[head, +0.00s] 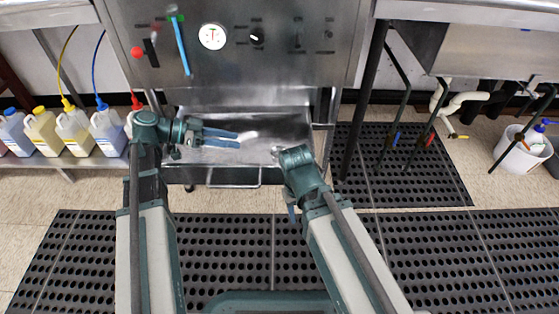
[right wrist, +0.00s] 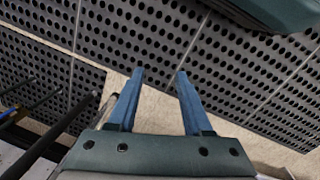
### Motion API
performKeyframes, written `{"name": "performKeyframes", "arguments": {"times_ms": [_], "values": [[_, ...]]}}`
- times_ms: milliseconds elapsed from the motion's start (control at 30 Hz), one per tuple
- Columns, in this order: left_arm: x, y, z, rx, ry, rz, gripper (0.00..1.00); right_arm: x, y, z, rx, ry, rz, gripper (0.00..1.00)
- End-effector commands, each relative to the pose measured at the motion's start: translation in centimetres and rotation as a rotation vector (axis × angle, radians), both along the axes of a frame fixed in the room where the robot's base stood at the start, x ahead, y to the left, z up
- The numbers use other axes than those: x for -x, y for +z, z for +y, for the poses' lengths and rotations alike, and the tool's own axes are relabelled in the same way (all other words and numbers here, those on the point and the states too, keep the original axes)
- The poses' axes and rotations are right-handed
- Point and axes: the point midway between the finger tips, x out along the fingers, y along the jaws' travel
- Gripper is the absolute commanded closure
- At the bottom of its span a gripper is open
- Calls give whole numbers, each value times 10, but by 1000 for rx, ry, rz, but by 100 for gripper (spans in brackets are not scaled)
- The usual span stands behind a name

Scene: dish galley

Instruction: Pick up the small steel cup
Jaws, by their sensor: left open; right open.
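I cannot make out a small steel cup for certain in either view. My left gripper (head: 239,140) is open in the head view, its two blue fingers pointing right over the steel tray area below the machine's panel. A small bright patch (head: 249,135) shows just beyond its fingertips; I cannot tell whether it is an object or a glare on the steel. My right gripper (right wrist: 159,72) is open and empty in the right wrist view, its blue fingers pointing over the floor. In the head view the right arm's wrist mostly hides its fingers.
A steel machine (head: 290,70) with a gauge (head: 212,36) and knobs stands ahead. Several coloured-cap bottles (head: 74,130) stand on a low shelf at left. A white bucket (head: 520,150) is at far right, beneath a sink (head: 490,55) with pipes. Black perforated mats (head: 450,250) cover the floor.

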Motion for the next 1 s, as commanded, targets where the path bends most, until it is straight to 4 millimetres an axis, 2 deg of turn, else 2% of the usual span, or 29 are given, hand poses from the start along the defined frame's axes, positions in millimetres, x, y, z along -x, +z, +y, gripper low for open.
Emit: {"name": "performKeyframes", "arguments": {"times_ms": [500,867,1000], "values": [[-12,-30,-69,-1,-1,3,54,0,-30,0,-1,0,-2,50],[-14,-33,-79,-2,-1,3,54,0,-32,0,-1,0,-2,50],[-16,-39,-91,-2,-2,2,54,0,-39,0,-1,0,-2,50]]}}
